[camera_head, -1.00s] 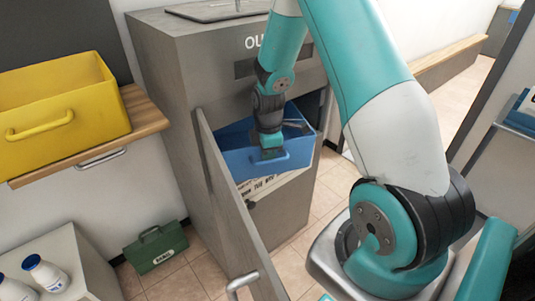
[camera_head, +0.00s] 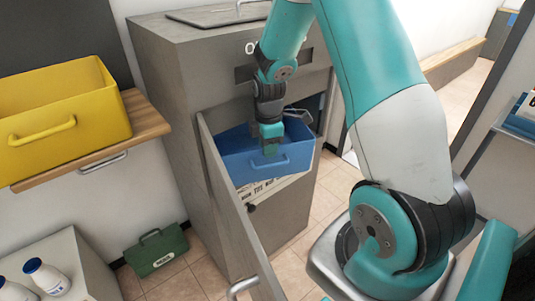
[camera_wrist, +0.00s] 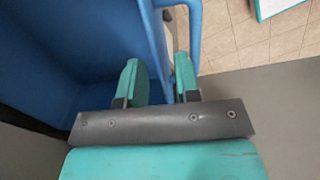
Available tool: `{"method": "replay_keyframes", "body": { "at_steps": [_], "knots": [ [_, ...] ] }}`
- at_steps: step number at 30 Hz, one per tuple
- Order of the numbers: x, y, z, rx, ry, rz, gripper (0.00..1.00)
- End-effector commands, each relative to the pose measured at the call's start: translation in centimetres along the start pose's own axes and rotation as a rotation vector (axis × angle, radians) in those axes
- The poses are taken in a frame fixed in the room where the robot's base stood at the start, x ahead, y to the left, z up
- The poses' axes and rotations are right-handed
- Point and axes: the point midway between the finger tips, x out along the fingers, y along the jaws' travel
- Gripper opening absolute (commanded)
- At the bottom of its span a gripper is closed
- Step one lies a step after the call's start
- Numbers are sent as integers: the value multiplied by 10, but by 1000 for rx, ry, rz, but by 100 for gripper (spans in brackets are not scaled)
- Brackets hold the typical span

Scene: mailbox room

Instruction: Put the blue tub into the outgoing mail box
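The blue tub (camera_head: 240,163) sits tilted inside the open front of the grey outgoing mail box (camera_head: 180,100), its front wall and handle facing out. My gripper (camera_head: 270,142) is at the tub's front rim, above the handle. In the wrist view my gripper (camera_wrist: 158,82) is open, with its fingers on either side of the blue tub's wall (camera_wrist: 150,30) and a gap beside the right finger. The box's door (camera_head: 232,205) stands open to the left. How far back the tub reaches is hidden.
A yellow bin (camera_head: 60,105) sits on a wooden shelf (camera_head: 148,122) at the left. A green toolbox (camera_head: 156,250) is on the floor. White bottles (camera_head: 45,276) stand on a low cabinet at lower left. Floor is clear right of the mail box.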

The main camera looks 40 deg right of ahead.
Motion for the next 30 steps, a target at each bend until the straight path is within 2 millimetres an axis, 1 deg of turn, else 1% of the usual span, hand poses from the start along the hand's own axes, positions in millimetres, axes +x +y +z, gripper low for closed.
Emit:
{"method": "replay_keyframes", "body": {
  "at_steps": [1, 3, 7, 30],
  "knots": [
    [-11, 0, 0, 0, 0, 3, 31],
    [-21, 0, 0, 0, 0, 2, 31],
    [-31, 0, 0, 0, 0, 0, 31],
    [-33, 0, 0, 0, 0, -1, 31]
  ]
}}
